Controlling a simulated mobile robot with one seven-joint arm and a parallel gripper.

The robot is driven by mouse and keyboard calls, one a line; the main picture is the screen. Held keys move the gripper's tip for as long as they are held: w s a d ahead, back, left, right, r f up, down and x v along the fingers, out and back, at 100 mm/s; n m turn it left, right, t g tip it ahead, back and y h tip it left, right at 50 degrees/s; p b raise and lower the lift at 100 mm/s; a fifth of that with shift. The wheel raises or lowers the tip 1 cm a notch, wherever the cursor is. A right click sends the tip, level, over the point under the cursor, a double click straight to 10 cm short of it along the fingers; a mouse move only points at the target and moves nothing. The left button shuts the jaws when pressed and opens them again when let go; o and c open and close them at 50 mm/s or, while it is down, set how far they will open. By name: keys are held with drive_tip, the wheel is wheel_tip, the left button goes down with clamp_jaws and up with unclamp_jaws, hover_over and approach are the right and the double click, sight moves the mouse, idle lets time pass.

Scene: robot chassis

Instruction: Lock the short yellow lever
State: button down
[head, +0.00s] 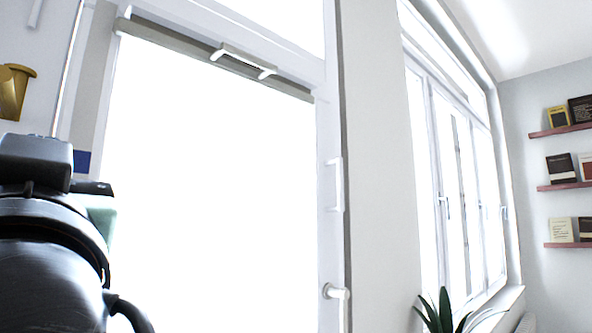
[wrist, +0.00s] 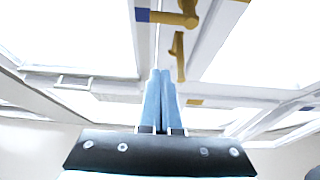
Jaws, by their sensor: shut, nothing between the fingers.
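Two yellow-gold levers show in the wrist view on a white frame. One lever (wrist: 174,18) lies mostly crosswise at the top with a round end. The other lever (wrist: 179,56) is slimmer and points down the picture. I cannot tell for certain which is the short one. My gripper (wrist: 160,73) has blue fingers pressed together with nothing between them. In the head view a yellow-gold lever part (head: 14,92) shows at the left edge; my gripper's fingers are not visible there.
A glazed white door (head: 333,130) with a white pull handle (head: 334,186) and a white knob (head: 335,292) fills the middle. Windows (head: 458,190), a plant (head: 440,312) and book shelves (head: 568,187) are to the right. My arm occupies the lower left.

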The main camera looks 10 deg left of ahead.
drive_tip(key=p+x, duration=0.6)
drive_tip(key=x, duration=0.4)
drive_tip(key=shift+w+a+f+p, duration=0.1)
drive_tip(key=shift+a+f+p, duration=0.1)
drive_tip(key=shift+f, duration=0.75)
drive_tip(key=shift+w+a+f+p, duration=0.1)
drive_tip(key=shift+a+f, duration=0.1)
drive_tip(key=shift+f, duration=0.8)
